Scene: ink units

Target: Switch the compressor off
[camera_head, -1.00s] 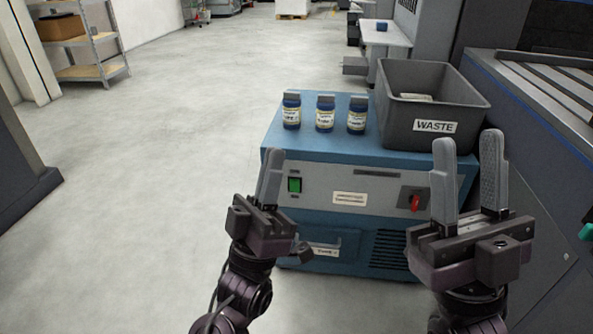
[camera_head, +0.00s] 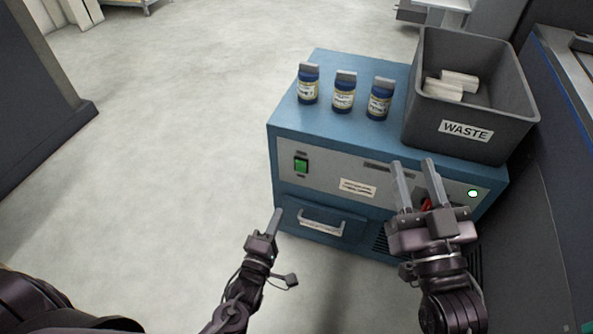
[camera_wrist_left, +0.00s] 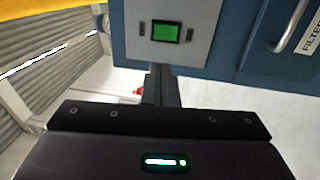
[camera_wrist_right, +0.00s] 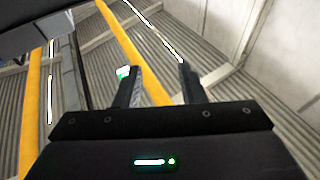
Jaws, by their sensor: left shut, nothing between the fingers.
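The compressor (camera_head: 310,135) is a blue cabinet with a grey front panel. A green switch (camera_head: 301,166) sits at the panel's left; it also shows straight ahead in the left wrist view (camera_wrist_left: 165,33). A red knob (camera_head: 427,205) is partly hidden behind my right gripper. A green lamp (camera_head: 473,194) glows at the panel's right. My left gripper (camera_head: 277,213) is shut and empty, in front of the cabinet's left side, lower in the picture than the switch. My right gripper (camera_head: 415,164) is open and empty in front of the panel's right part.
Several items stand on the cabinet top: blue bottles (camera_head: 343,95) and a grey WASTE bin (camera_head: 470,155) holding white pieces. A drawer with a handle (camera_head: 322,226) is below the switch. A dark machine (camera_head: 555,175) stands close on the right. The floor (camera_head: 180,150) to the left is clear.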

